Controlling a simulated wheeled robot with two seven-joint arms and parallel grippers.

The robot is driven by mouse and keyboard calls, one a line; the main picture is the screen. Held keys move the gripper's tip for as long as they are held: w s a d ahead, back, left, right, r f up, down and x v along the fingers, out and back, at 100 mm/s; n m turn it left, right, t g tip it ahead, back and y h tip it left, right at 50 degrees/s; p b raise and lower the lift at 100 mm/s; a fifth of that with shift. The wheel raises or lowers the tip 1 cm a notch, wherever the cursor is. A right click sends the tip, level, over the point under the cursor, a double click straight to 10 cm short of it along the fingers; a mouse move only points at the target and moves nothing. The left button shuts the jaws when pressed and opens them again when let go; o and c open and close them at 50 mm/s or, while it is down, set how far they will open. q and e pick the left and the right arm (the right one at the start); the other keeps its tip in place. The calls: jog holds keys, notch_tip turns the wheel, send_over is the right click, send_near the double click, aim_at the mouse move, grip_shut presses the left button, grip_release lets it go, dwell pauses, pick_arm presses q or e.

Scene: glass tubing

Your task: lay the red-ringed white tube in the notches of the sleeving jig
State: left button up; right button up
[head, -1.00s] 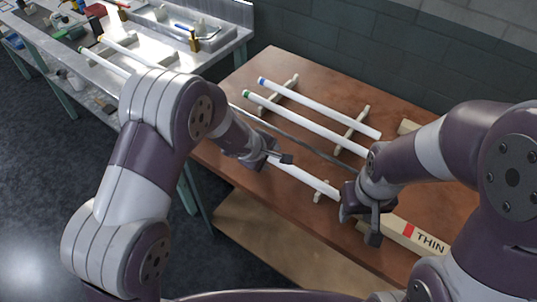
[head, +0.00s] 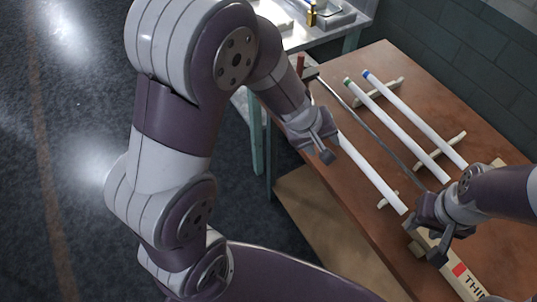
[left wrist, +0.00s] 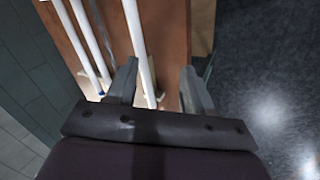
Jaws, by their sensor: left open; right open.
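A white tube (head: 368,170) lies along the front of the brown table; its far end is hidden behind my left gripper, so no ring shows. My left gripper (head: 330,143) is open at the far part of this tube. In the left wrist view the tube (left wrist: 146,60) runs between the spread fingers (left wrist: 158,72), nearer the left one. My right gripper (head: 432,232) is open near the tube's near end, above a pale wooden bar (head: 447,262) with a red patch and the letters "THI". I cannot tell whether this bar is the sleeving jig.
A blue-ringed tube (head: 412,117) and a green-ringed tube (head: 395,130) lie side by side on pale wooden supports (head: 456,139). A thin grey rod (head: 373,130) lies between them and the front tube. A metal bench (head: 345,23) stands behind the table (head: 380,62).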

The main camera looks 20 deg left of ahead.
pick_arm(q)
jog(key=s+a+m+g+y, duration=0.2)
jog(key=s+a+m, duration=0.5)
jog(key=s+a, duration=0.4)
jog(key=shift+s+a+r+g+y, duration=0.15)
jog(key=shift+s+g+y, duration=0.2)
jog(key=shift+y, duration=0.55)
